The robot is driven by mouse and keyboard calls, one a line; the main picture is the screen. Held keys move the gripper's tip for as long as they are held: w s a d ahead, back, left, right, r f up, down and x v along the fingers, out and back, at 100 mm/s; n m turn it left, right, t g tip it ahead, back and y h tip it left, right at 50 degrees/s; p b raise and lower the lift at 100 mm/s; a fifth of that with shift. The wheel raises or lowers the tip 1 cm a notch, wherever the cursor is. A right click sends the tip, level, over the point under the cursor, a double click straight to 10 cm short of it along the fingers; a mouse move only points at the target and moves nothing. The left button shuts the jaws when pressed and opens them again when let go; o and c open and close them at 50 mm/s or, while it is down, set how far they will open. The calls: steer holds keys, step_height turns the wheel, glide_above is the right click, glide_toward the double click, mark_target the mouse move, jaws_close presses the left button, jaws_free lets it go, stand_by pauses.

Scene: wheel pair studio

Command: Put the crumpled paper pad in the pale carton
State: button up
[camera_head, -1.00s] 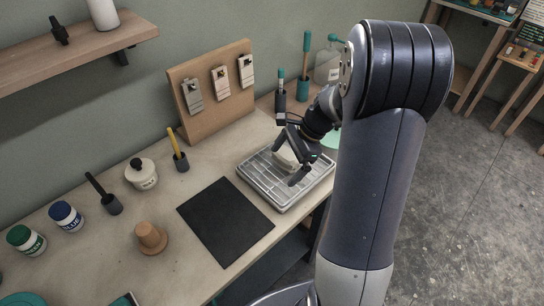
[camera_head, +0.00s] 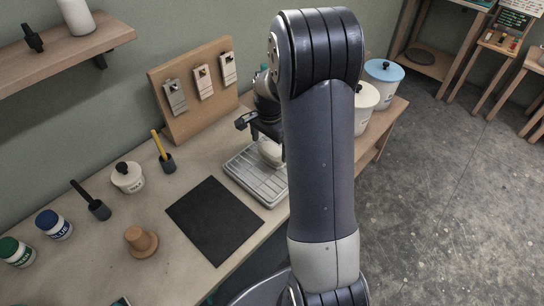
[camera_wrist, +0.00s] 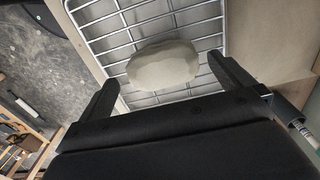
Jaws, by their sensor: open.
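A pale, rounded, slightly lumpy object, probably the crumpled paper pad (camera_head: 270,152), lies on a wire rack tray (camera_head: 250,182). In the wrist view the pad (camera_wrist: 165,65) lies on the wire rack (camera_wrist: 110,22), between the spread fingers. My gripper (camera_wrist: 163,72) is open, with one finger on each side of the pad and visible gaps to both. In the head view my arm hides part of the tray and gripper, so the gripper's height over the rack is unclear. I cannot pick out a pale carton in either view.
A black mat (camera_head: 215,220) lies beside the tray. A wooden board (camera_head: 195,90) with clips stands behind. A lidded pot (camera_head: 128,177), a terracotta-coloured form (camera_head: 141,241) and paint jars (camera_head: 53,224) stand left. White canisters, one blue-lidded (camera_head: 383,80), stand right of my arm.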

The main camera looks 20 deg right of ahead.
mark_target(270, 151)
step_height(270, 151, down, 5)
steer(key=shift+r+p, duration=0.1)
steer(key=shift+p, duration=0.35)
steer(key=shift+c, duration=0.2)
steer(key=c, duration=0.9)
